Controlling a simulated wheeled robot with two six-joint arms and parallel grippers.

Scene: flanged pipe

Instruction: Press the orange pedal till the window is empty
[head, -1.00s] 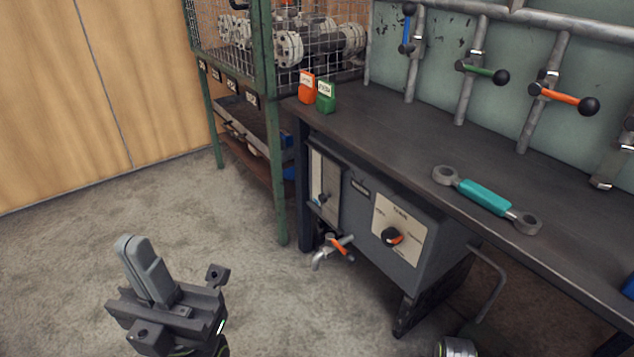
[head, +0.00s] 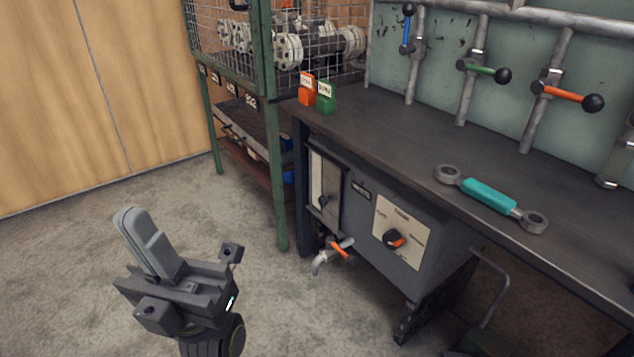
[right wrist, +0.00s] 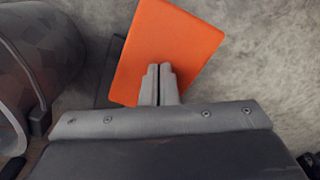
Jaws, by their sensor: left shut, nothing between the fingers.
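The orange pedal (right wrist: 170,55) shows in the right wrist view as a tilted flat plate close to the floor. My right gripper (right wrist: 158,72) is shut, its fingertips over the lower middle of the pedal; I cannot tell whether they touch it. The pedal does not show in the head view. There, a grey cabinet under the bench bears a tall pale panel (head: 324,190) that may hold the window; its level is too small to read. My left gripper (head: 128,218) is shut and empty, above the floor at lower left.
A tap with an orange handle (head: 341,249) and a dial (head: 394,239) are on the cabinet's front. A dark cylinder (right wrist: 40,55) is left of the pedal.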

